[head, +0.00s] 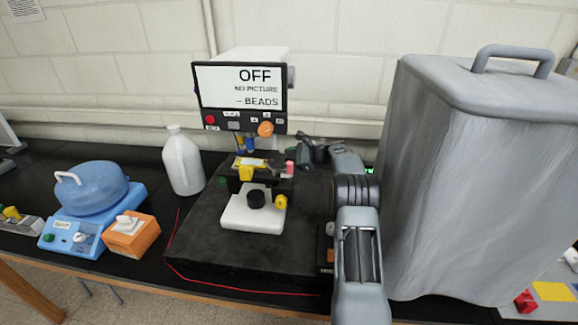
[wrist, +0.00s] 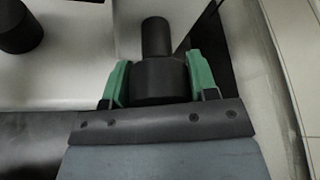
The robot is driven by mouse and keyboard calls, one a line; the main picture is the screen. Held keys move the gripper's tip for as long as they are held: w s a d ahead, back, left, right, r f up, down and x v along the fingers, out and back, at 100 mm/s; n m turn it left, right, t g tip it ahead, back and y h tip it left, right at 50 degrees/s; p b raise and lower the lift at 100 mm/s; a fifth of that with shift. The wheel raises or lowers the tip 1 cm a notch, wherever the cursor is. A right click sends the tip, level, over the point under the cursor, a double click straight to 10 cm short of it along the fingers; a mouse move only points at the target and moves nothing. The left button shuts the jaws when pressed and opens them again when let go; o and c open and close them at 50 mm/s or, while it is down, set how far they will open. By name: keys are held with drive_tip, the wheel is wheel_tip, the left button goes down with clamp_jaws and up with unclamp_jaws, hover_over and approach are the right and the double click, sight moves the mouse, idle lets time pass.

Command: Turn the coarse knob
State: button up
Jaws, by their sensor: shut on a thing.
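My gripper (wrist: 160,84) is shut around a black stepped knob (wrist: 158,76) in the wrist view, with a green fingertip on each side of its wide part. A narrower black cylinder sticks out beyond the wide part. In the head view my gripper (head: 308,152) is at the right side of the microscope (head: 252,212), at about stage height. The held knob cannot be made out there. The microscope has a white base and a screen (head: 243,87) reading "OFF", "NO PICTURE" and "– BEADS". A black knob (head: 256,199) and a yellow knob (head: 281,202) are low on its base.
A large grey covered box (head: 470,180) stands close to the right of my arm. A white bottle (head: 183,162), a blue-lidded device (head: 92,195) and an orange box (head: 132,236) stand to the left. A red cord (head: 200,282) runs along the dark slab's front edge.

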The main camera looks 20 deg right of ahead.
drive_tip(key=shift+f+n+t+b, duration=0.1)
drive_tip(key=shift+n+t+b, duration=0.2)
drive_tip(key=shift+b, duration=0.45)
drive_tip(key=shift+r, duration=0.2)
drive_tip(key=o, duration=0.9)
drive_tip(key=shift+b+v, duration=0.95)
drive_tip(key=shift+v, duration=2.75)
